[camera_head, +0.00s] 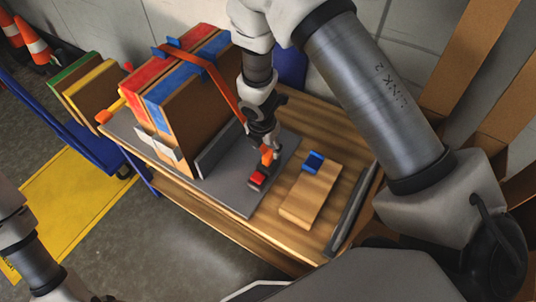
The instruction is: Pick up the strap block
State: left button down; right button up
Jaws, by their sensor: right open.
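The strap block is hard to single out. A small red block (258,177) with a dark part sits on the grey base (236,200), just below my right gripper. An orange piece (267,156) shows at the fingertips, above the red block. An orange strap (208,68) runs over the upright stack of signs (190,100) and down toward the gripper. My right gripper (268,146) is open and points down beside the stack. Its fingers partly hide what is between them, so contact is unclear. Only links of my left arm show at lower left; its gripper is out of view.
A wooden block (310,196) with a blue piece (313,161) lies on the wooden table (300,140), right of the base. A dark bar (352,212) lies along the right edge. Other boards (88,92) and traffic cones (38,46) stand at left.

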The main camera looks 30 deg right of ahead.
aim_at(268, 154)
jog(key=f+b, duration=0.1)
jog(key=f, duration=0.1)
jog(key=f+b, duration=0.1)
jog(key=d+f+b, duration=0.1)
jog(key=f+b, duration=0.1)
jog(key=shift+w+d+f, duration=0.1)
jog(key=shift+w+f, duration=0.15)
jog(key=shift+f, duration=0.1)
jog(key=shift+s+r, duration=0.15)
jog(key=shift+r, duration=0.15)
grip_shut()
notch_tip(268, 154, up, 10)
jog(key=p, duration=0.7)
jog(key=shift+p, duration=0.35)
jog(key=shift+f, duration=0.1)
jog(key=c, duration=1)
grip_release()
